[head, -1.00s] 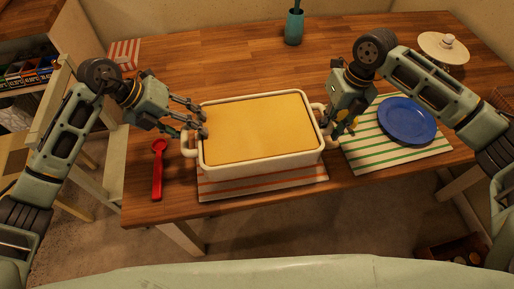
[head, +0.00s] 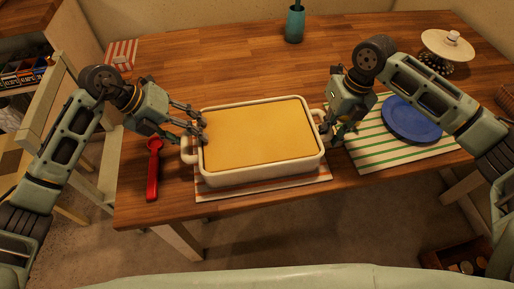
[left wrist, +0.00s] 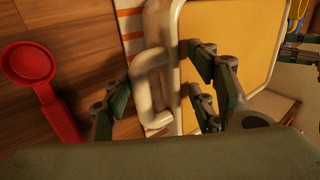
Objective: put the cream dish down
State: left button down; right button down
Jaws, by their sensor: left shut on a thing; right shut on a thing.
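The cream dish (head: 210,178) is rectangular with a handle at each end and a flat yellow-orange filling. It is level, over or on the orange-striped placemat (head: 260,190) at the table's front edge; I cannot tell whether its base touches. My left gripper (head: 196,130) is shut on the dish's left handle, which shows between the fingers in the left wrist view (left wrist: 143,80). My right gripper (head: 333,130) is shut on the right handle, which it partly hides.
A red spoon-like utensil (head: 153,170) lies left of the dish. A blue plate (head: 408,118) sits on a green-striped placemat (head: 375,157) to the right. The table's middle back is clear.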

pick_arm(q)
jog(key=shift+s+d, duration=0.1)
jog(key=shift+d, duration=0.45)
pick_arm(e)
jog(key=shift+w+a, duration=0.1)
jog(key=shift+a, duration=0.65)
pick_arm(q)
jog(key=c, duration=1)
grip_release()
jog(key=shift+s+f, duration=0.1)
jog(key=shift+c, duration=0.2)
pick_arm(e)
jog(key=c, duration=2)
grip_release()
jog(key=shift+d, duration=0.1)
pick_arm(q)
jog(key=o, duration=0.3)
pick_arm(e)
jog(key=o, duration=0.3)
jog(key=shift+s+d, duration=0.1)
jog(key=shift+s, duration=0.1)
pick_arm(q)
jog(key=shift+a, duration=0.15)
pick_arm(e)
jog(key=shift+o, duration=0.2)
pick_arm(q)
jog(key=shift+a, duration=0.2)
pick_arm(e)
jog(key=shift+d, duration=0.15)
